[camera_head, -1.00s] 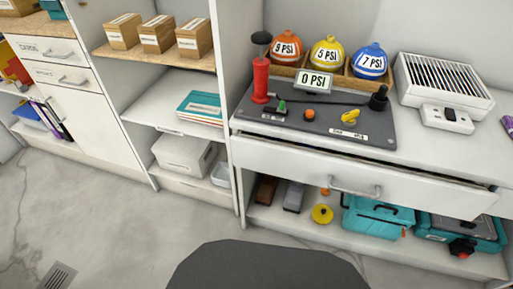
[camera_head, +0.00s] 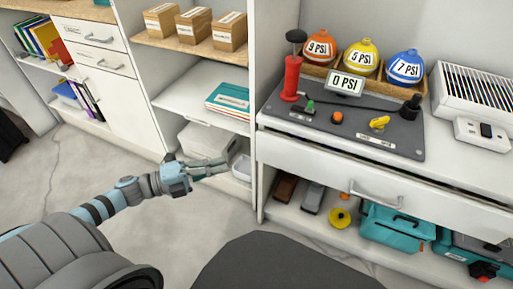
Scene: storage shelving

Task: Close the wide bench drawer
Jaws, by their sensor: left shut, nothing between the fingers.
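The wide bench drawer (camera_head: 330,162) is the white front with a metal bar handle (camera_head: 376,194) under the bench top at the right. A dark gap shows along its top edge, so it stands slightly open. My left gripper (camera_head: 222,166) is shut and empty. It is left of the drawer, in front of the lower shelf bay, apart from the handle. My right gripper is not in view.
On the bench top are a grey mat with a red pump (camera_head: 291,80), PSI balls in a wooden tray, and a white heater (camera_head: 482,95). Teal cases (camera_head: 392,226) sit on the open shelf below the drawer. A white upright panel (camera_head: 251,60) stands between my gripper and the drawer. The floor ahead is clear.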

